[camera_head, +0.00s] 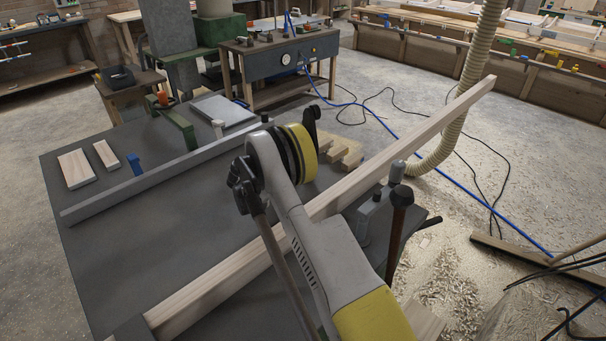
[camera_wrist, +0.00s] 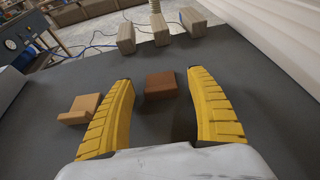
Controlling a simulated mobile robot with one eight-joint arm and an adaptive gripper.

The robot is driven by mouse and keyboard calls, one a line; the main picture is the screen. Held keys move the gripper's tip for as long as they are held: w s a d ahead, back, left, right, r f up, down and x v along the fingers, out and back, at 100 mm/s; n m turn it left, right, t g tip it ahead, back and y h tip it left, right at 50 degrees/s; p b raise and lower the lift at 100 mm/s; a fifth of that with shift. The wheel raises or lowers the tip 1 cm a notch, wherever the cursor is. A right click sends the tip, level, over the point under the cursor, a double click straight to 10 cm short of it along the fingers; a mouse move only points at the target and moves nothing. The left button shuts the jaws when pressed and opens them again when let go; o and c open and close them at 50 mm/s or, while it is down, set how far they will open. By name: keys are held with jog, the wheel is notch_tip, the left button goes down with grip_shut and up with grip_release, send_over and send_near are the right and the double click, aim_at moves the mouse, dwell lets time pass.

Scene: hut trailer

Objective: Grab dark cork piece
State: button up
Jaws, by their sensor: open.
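The dark cork piece (camera_wrist: 160,86) is a small reddish-brown block on the grey table. In the wrist view it lies between and a little beyond the yellow fingers of my gripper (camera_wrist: 161,88). The fingers are spread apart and hold nothing. A gap of table shows on each side of the block. In the head view my arm hides the dark cork piece, and the fingertips are not clearly visible there.
A lighter tan block (camera_wrist: 80,108) lies just left of the left finger. Several pale wood blocks (camera_wrist: 190,22) stand at the table's far edge. A long wooden beam (camera_head: 220,285) crosses the table (camera_head: 150,240), and a grey fence (camera_head: 150,180) runs along it.

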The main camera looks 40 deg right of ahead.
jog(key=c, duration=0.9)
jog(key=shift+r, duration=0.15)
